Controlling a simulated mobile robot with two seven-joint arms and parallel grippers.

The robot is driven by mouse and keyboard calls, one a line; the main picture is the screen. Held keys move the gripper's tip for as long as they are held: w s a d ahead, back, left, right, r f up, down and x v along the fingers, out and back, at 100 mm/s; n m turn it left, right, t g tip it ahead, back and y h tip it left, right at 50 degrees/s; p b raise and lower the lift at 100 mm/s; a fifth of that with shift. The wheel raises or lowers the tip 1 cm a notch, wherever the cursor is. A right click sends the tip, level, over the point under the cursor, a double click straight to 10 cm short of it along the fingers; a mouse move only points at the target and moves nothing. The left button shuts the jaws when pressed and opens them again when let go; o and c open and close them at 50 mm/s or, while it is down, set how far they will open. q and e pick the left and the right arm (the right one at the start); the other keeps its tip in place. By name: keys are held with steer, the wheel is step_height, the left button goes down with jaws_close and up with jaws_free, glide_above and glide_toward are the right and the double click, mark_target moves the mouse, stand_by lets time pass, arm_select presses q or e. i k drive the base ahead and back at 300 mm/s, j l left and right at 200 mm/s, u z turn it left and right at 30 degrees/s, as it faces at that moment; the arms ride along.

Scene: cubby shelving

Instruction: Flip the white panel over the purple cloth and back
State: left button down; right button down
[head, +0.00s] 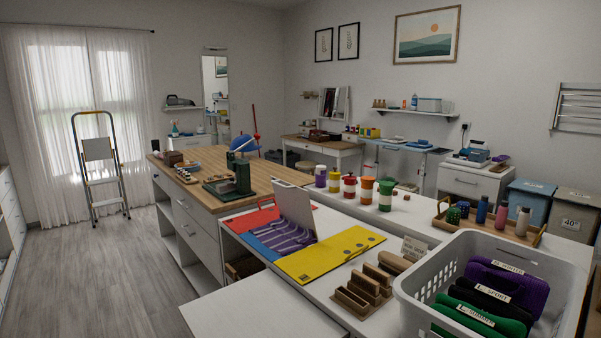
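The white panel (293,204) stands raised and tilted at the back of a coloured folding board on the white counter. A red part (250,219) lies flat at the back left, and a yellow part (330,256) lies flat at the right. I cannot tell how the panel is joined to the board. Neither of my grippers is in this view.
A white laundry basket (407,294) with dark folded items stands at the front right. Wooden holders (367,287) sit beside it. Several colourful jars (350,186) stand behind the board. The white surface (240,308) at the front left is clear.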

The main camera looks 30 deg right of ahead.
mark_target(293, 202)
steer(key=i+j+z, duration=0.2)
steer(key=z, duration=0.2)
steer(key=i+j+z, duration=0.55)
steer(key=j+z, duration=0.25)
steer(key=i+j+z, duration=0.15)
steer(key=j+z, duration=0.25)
steer(key=l, duration=0.1)
